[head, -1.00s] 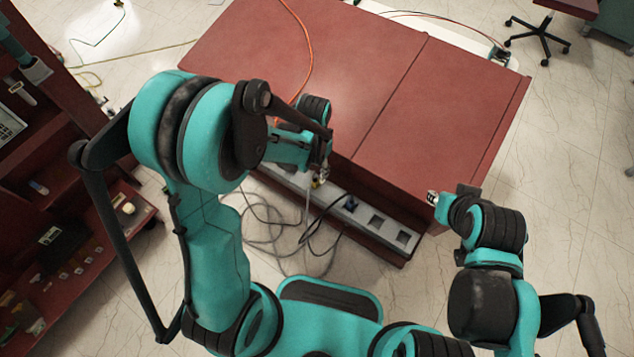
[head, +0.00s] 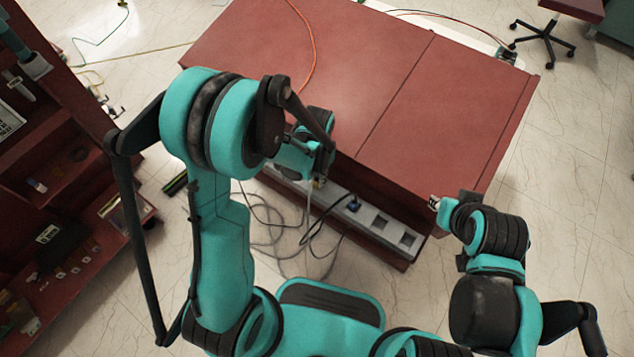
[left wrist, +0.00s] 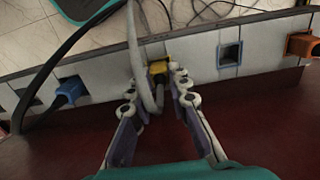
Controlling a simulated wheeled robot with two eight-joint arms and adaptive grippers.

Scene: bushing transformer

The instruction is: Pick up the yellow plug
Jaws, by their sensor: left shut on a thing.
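The yellow plug (left wrist: 158,68) shows in the left wrist view, at the grey socket strip (left wrist: 200,52), with a light grey cable (left wrist: 137,50) beside it. My left gripper (left wrist: 158,86) has its fingers on both sides of the plug and is shut on it. I cannot tell whether the plug is still seated in the strip. In the head view my left gripper (head: 318,178) is at the strip by the front of the red cabinet, and the plug is mostly hidden. My right gripper (head: 436,203) is small, near the cabinet's right front corner; its jaw state is unclear.
A blue plug (left wrist: 70,90) with a black cable sits in the strip on the left, and an orange plug (left wrist: 300,45) sits on the right. An empty socket (left wrist: 230,55) lies between. Loose cables (head: 275,235) lie on the floor. A red shelf (head: 60,200) stands at left.

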